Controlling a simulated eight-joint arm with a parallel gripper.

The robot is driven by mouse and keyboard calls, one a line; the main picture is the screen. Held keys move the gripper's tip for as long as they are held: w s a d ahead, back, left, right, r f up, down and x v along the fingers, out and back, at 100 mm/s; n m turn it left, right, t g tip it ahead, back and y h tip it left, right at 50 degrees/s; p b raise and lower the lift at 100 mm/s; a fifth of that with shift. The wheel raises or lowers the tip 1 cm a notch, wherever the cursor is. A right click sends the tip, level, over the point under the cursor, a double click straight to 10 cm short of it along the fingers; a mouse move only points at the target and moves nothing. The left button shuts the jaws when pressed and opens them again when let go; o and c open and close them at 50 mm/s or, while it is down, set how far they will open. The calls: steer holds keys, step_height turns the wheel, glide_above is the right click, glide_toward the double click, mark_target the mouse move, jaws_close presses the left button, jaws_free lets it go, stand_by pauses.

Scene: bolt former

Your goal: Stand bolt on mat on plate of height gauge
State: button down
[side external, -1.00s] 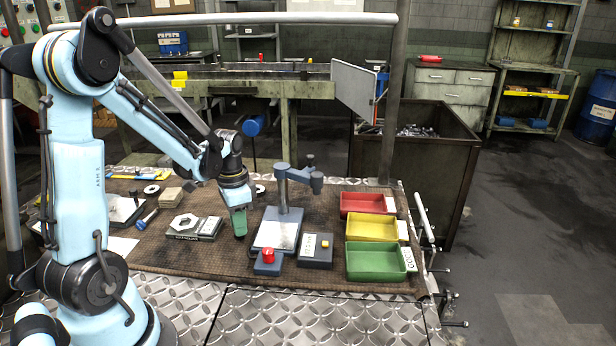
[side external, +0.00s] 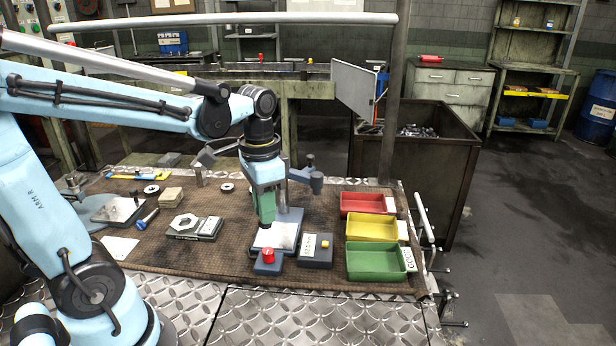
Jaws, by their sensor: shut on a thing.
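My gripper (side external: 267,221) points down with green fingers over the left part of this surface, left of the post. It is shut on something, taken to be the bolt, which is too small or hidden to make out. I cannot tell whether it touches the mat.
Red (side external: 363,213), yellow (side external: 372,238) and green (side external: 375,274) trays stand at right. A hexagon-marked block (side external: 193,228) lies left, with clear bench between.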

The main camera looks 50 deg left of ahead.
steer(key=w+d+r, duration=0.2)
steer(key=w+d, duration=0.1)
steer(key=d, duration=0.2)
steer(key=w+a+f, duration=0.1)
steer(key=a+f, duration=0.1)
steer(key=a, duration=0.1)
steer(key=w+a+f, duration=0.1)
steer(key=a+f, duration=0.1)
steer(key=a, duration=0.2)
steer(key=w+a+f, duration=0.1)
steer(key=a+f, duration=0.2)
steer(key=a, duration=0.1)
steer(key=shift+f, duration=2)
steer(key=shift+f, duration=0.15)
steer(key=c, duration=1.1)
jaws_free()
